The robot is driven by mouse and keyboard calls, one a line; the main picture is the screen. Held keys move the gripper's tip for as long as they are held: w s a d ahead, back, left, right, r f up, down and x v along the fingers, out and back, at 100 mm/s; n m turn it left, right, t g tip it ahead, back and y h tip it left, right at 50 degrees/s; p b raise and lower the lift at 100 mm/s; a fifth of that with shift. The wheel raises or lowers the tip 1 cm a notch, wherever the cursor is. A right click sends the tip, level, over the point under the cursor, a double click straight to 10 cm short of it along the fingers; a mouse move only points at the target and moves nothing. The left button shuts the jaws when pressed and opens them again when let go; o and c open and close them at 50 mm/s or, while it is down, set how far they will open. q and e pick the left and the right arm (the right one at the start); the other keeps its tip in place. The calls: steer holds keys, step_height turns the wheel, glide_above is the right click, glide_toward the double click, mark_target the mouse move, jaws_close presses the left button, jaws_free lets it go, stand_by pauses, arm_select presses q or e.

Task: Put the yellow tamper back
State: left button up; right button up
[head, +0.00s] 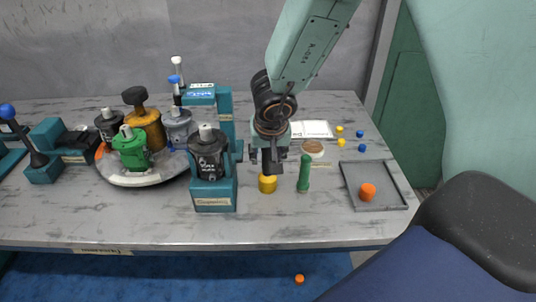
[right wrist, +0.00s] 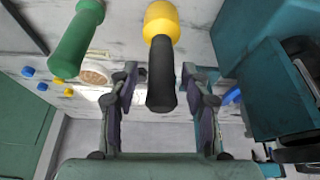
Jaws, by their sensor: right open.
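The yellow tamper (head: 267,184) stands upright on the table, its yellow end down and its black handle up, left of a green tamper (head: 304,174). My right gripper (head: 267,160) is above it, pointing down. In the right wrist view the yellow end (right wrist: 162,22) and the black handle (right wrist: 160,75) show. The handle lies between the two open fingers of my right gripper (right wrist: 160,80), with a gap on both sides. My left gripper is not in view.
A teal stand with a black canister (head: 207,150) is close on the left. A round tray (head: 140,180) holds several canisters. A grey tray (head: 402,198) with an orange piece (head: 368,191) lies at right. Small yellow and blue pieces lie behind it. The front strip of table is clear.

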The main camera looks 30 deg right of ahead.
steer(key=shift+r, duration=0.15)
steer(key=shift+a+r, duration=0.1)
steer(key=shift+r, duration=0.15)
steer(key=p+v, duration=0.7)
steer(key=v, duration=0.4)
steer(key=s+f+n, duration=0.1)
steer(key=s+f, duration=0.3)
steer(key=f, duration=0.1)
steer(key=s+d+f+n+g+h, duration=0.1)
steer(key=s+f, duration=0.3)
steer(key=f, duration=0.1)
steer(key=s+d+f+n+g, duration=0.1)
steer(key=s+f, duration=0.4)
steer(key=shift+s+f+h, duration=0.1)
steer(key=shift+f+h, duration=0.2)
steer(key=shift+h, duration=0.1)
steer(key=s+a+f+n+g+y, duration=0.1)
steer(key=s+a+f+y, duration=0.1)
steer(key=s+a+f, duration=0.2)
steer(key=s+a+f+n+g+y, duration=0.1)
steer(key=s+a+f, duration=0.3)
steer(key=s, duration=0.7)
steer(key=shift+f+y, duration=0.3)
steer(key=shift+y, duration=0.1)
steer(key=shift+f, duration=0.1)
